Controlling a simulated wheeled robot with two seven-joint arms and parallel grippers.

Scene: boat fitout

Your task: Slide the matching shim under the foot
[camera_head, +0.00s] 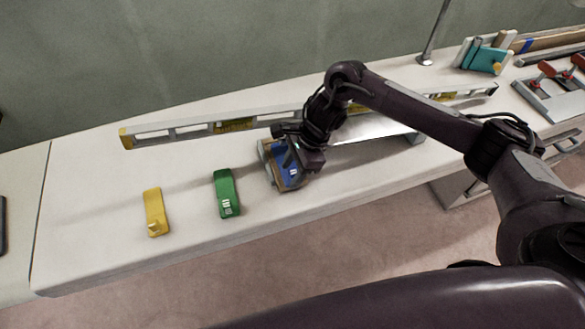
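A yellow shim (155,210) and a green shim (226,192) lie apart on the white bench, left of my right gripper. A blue shim (291,176) with white marks lies at my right gripper (284,168), which partly covers it. The gripper points down at the blue shim; I cannot tell whether its fingers are closed on it. A pale metal plate (370,128) is behind my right arm, with a grey foot (415,138) under its right end. Its left end is hidden by the arm. My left gripper is out of view.
A long spirit level (190,130) runs along the back of the bench, behind the shims. A teal item (484,58) and boards stand at the back right. Red-handled clamps (556,76) lie at the right. The bench (100,215) is clear at the front left.

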